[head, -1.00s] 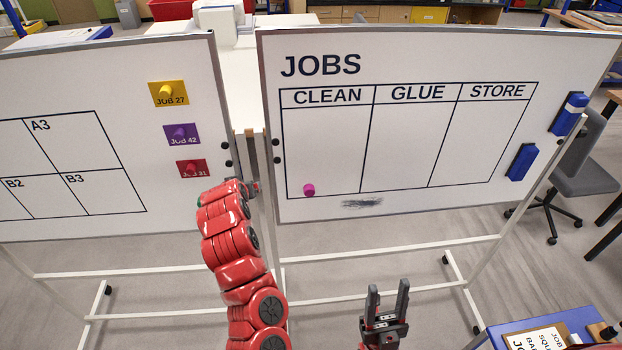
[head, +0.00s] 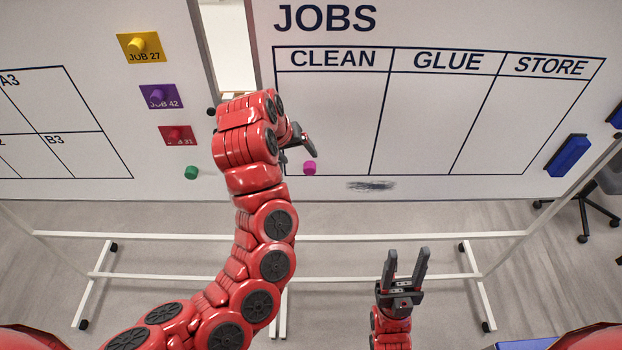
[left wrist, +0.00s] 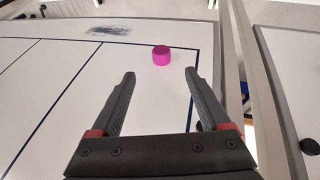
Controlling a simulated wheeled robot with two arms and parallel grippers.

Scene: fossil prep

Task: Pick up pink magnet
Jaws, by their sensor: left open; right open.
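The pink magnet (head: 310,168) is a small round knob on the JOBS whiteboard, at the bottom left of the CLEAN column. In the left wrist view the magnet (left wrist: 161,56) sits ahead of my fingertips, between their lines and apart from them. My left gripper (head: 306,148) is open and close to the board, just above and left of the magnet in the head view. It is empty in the left wrist view (left wrist: 160,82). My right gripper (head: 406,262) is open and empty, low in front of the board.
The JOBS board (head: 432,120) has a dark smudge (head: 371,185) near its bottom edge and a blue eraser (head: 568,155) at right. The left board holds yellow (head: 140,47), purple (head: 160,96) and red (head: 178,134) job cards and a green magnet (head: 191,172). White stand bars run below.

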